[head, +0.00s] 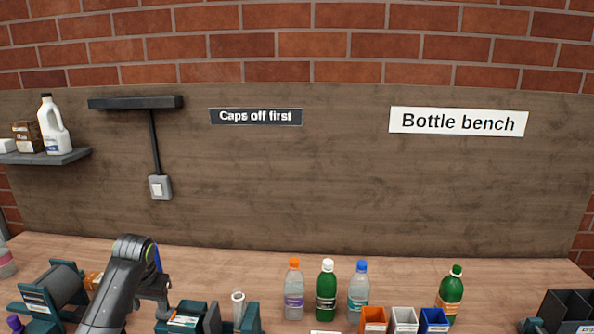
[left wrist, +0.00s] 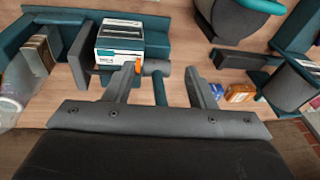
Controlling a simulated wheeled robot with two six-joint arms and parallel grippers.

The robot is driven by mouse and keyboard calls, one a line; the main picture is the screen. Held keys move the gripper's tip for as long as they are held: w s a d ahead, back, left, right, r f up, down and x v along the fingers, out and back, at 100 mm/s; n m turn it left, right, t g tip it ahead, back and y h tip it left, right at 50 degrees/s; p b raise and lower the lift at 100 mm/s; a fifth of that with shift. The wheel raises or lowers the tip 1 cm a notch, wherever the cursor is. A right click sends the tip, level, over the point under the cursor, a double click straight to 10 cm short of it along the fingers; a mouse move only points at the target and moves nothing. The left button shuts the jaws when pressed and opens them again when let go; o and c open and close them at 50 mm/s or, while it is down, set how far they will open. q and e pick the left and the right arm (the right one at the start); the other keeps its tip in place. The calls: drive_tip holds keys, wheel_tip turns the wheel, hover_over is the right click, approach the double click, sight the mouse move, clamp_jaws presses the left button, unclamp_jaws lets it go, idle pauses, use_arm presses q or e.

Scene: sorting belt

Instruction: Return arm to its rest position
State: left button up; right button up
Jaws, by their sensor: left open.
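My left arm comes in at the lower left of the head view. Its gripper (head: 155,288) hangs over the bench (head: 200,262), among teal and grey fixtures. In the left wrist view the two fingers of this gripper (left wrist: 160,84) stand apart, with nothing clearly held between them. A teal bar and a small orange piece show beyond the fingers. My right gripper cannot be made out in the head view.
An orange-capped bottle (head: 294,290), a white-capped green bottle (head: 326,292) and a blue-capped bottle (head: 359,293) stand mid-bench. A labelled box (left wrist: 120,42) sits near the left gripper.

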use_arm(q)
drive_tip(key=shift+m, duration=0.3)
drive_tip(key=s+d+f, duration=0.1)
drive_tip(key=s+f, duration=0.3)
drive_tip(key=s, duration=0.2)
drive_tip(key=s+d+f, duration=0.1)
drive_tip(key=s+f, duration=0.4)
drive_tip(key=s, duration=0.1)
drive_tip(key=s+d+f, duration=0.1)
drive_tip(key=s+f, duration=0.4)
drive_tip(key=s, duration=0.1)
drive_tip(key=shift+s, duration=0.4)
drive_tip(key=s+d+r+n+t, duration=0.1)
drive_tip(key=s, duration=1.1)
drive_tip(key=s+d+r, duration=0.2)
drive_tip(key=s, duration=0.9)
wheel_tip(320, 180, down, 26)
drive_tip(key=a+g+b, duration=0.1)
drive_tip(key=a+b, duration=0.1)
drive_tip(key=s+d+f+g+b, duration=0.1)
drive_tip(key=s+f+b, duration=0.1)
drive_tip(key=s+f, duration=1.3)
wheel_tip(320, 180, down, 4)
drive_tip(key=shift+f+h, duration=0.1)
drive_tip(key=shift+h, duration=0.3)
